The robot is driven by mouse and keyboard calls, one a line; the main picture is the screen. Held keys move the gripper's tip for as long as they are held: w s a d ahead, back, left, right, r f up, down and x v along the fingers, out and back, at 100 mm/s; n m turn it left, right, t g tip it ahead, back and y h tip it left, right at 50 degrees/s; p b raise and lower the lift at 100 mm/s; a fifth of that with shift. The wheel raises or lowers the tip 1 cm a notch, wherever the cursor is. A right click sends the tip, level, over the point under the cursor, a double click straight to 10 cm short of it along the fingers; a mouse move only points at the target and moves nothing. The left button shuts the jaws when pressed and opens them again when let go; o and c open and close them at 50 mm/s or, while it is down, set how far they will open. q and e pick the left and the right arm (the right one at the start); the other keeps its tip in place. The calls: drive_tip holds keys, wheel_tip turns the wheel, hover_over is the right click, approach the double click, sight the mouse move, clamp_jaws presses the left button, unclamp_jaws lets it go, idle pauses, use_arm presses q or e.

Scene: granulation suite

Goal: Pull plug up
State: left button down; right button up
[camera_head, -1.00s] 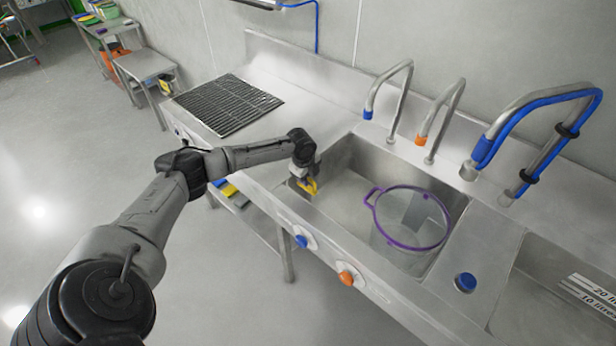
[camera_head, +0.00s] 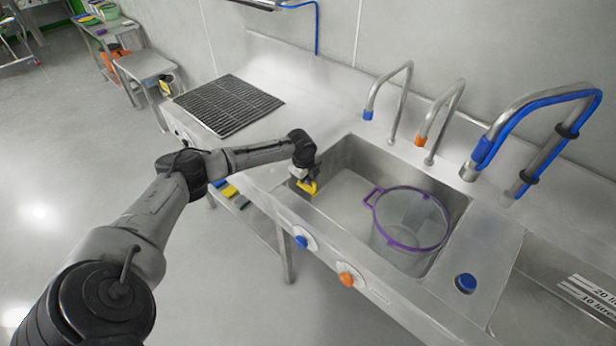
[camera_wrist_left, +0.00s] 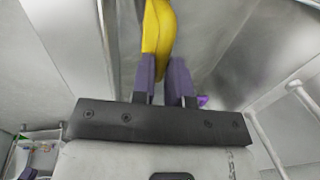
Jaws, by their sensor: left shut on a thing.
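A yellow plug (camera_head: 313,188) shows at the left end of the steel sink basin, by its front wall. My left gripper (camera_head: 307,181) reaches down over the basin's near left corner and is shut on the plug. In the left wrist view the yellow plug (camera_wrist_left: 157,28) rises from between the dark fingers (camera_wrist_left: 165,78). The plug's lower end and the drain cannot be made out. My right gripper is not in view.
A clear bucket with a purple rim (camera_head: 408,247) stands in the basin, right of my gripper. Taps (camera_head: 398,100) stand behind. Blue (camera_head: 301,241) and orange (camera_head: 346,279) knobs are on the front. A black drain grid (camera_head: 228,104) lies at left.

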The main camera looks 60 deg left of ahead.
use_arm(q)
drive_tip(key=shift+r, duration=0.1)
wheel_tip(320, 180, up, 5)
drive_tip(key=p, duration=0.4)
drive_tip(key=shift+p, duration=0.4)
drive_tip(key=shift+w, duration=0.1)
drive_tip(key=c, duration=1.5)
unclamp_jaws()
drive_tip(key=o, duration=0.4)
drive_tip(key=s+r, duration=0.1)
drive_tip(key=r, duration=0.3)
drive_tip(key=s+r, duration=0.1)
drive_tip(key=r, duration=0.8)
drive_tip(key=shift+s+d+r+p, duration=0.2)
drive_tip(key=shift+s+d+p, duration=0.1)
drive_tip(key=shift+s+d, duration=0.1)
